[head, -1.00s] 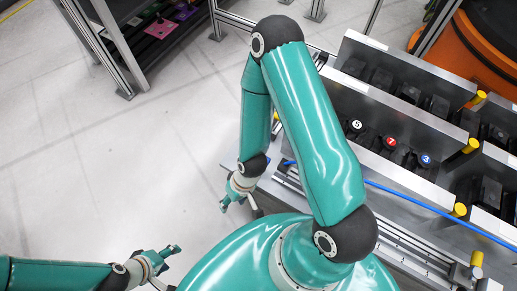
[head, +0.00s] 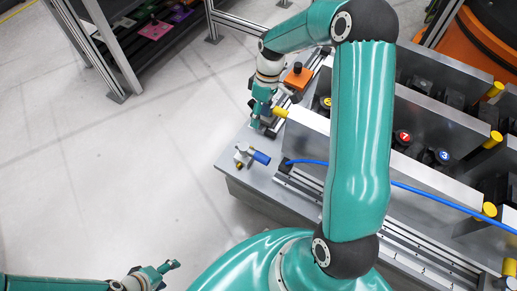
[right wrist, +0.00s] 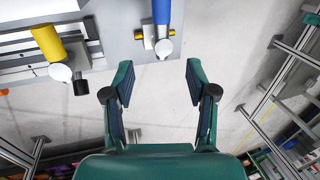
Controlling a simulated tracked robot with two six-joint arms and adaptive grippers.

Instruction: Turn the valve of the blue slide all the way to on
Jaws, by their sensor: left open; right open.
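A small valve with a blue cylinder (head: 262,157) and brass and grey fittings lies near the left edge of the metal bench in the head view. In the right wrist view its blue cylinder (right wrist: 162,12) enters from the top, with a round silver part at its lower end. My right gripper (head: 257,122) is above the bench's left edge, farther back than this valve. In the right wrist view the right gripper (right wrist: 159,66) is open and empty, the silver part just beyond its fingertips. My left gripper (head: 172,266) is open and empty over the floor.
A yellow cylinder (head: 281,112) is close beside my right gripper. An orange block (head: 298,77) stands behind. Upright metal plates and numbered knobs fill the bench's right side. A blue hose (head: 420,195) crosses it. The floor at left is clear, with a rack (head: 100,60) at the back.

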